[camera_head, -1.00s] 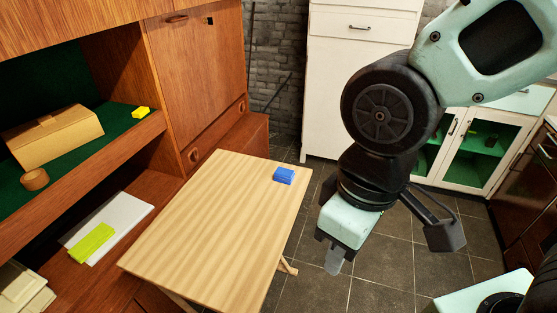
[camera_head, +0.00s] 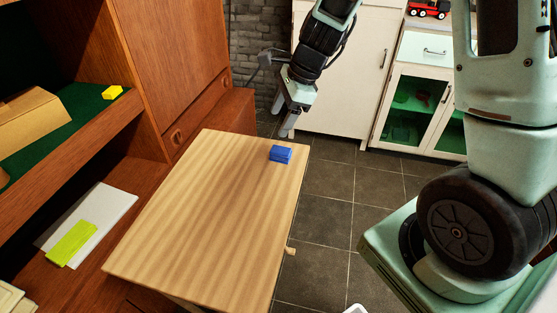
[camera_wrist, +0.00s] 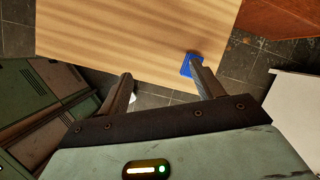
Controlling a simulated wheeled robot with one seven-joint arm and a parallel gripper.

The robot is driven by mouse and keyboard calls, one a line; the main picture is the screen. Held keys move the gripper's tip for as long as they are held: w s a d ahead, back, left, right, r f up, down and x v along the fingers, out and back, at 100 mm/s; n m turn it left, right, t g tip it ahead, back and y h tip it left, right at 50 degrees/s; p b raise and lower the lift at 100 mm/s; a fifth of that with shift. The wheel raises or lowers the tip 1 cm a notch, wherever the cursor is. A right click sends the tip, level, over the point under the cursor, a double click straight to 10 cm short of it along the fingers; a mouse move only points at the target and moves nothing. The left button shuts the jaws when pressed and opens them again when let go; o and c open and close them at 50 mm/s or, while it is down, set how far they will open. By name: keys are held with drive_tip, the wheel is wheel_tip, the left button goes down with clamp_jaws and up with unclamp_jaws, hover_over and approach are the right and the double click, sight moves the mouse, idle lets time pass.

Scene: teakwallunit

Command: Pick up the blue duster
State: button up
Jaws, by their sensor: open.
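The blue duster (camera_head: 280,153) is a small blue block lying on the light wooden table (camera_head: 200,210), near its far right corner. My gripper (camera_head: 287,130) is beyond that corner of the table in the head view, above and apart from the duster. In the wrist view my gripper (camera_wrist: 165,85) has its two fingers wide apart with nothing between them. There the duster (camera_wrist: 187,64) shows at the table's edge, beside the right finger, which partly covers it.
A wooden wall unit (camera_head: 170,60) stands left of the table. Its shelves hold a yellow block (camera_head: 112,92), a cardboard box (camera_head: 30,120) and a yellow-green item on a white sheet (camera_head: 115,205). White cabinets (camera_head: 345,80) stand behind. Tiled floor (camera_head: 325,210) lies open to the right.

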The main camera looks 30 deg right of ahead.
drive_tip(key=w+d+f+m+t+h, duration=0.1)
drive_tip(key=w+d+f+m, duration=0.25)
drive_tip(key=d+m, duration=0.35)
drive_tip(key=b, duration=0.3)
hover_over(282, 151)
drive_tip(key=s+d, duration=0.1)
drive_tip(key=shift+n, duration=0.3)
wheel_tip(282, 151, down, 10)
drive_tip(key=shift+s+d+f, duration=0.1)
drive_tip(key=shift+s+d+b+x, duration=0.1)
drive_tip(key=shift+b+x, duration=0.35)
drive_tip(key=shift+x, duration=1)
drive_tip(key=shift+s+d+b+x, duration=0.1)
drive_tip(key=shift+b+x, duration=0.35)
drive_tip(key=shift+x, duration=1.05)
drive_tip(key=shift+f, duration=0.1)
drive_tip(key=c, duration=1.1)
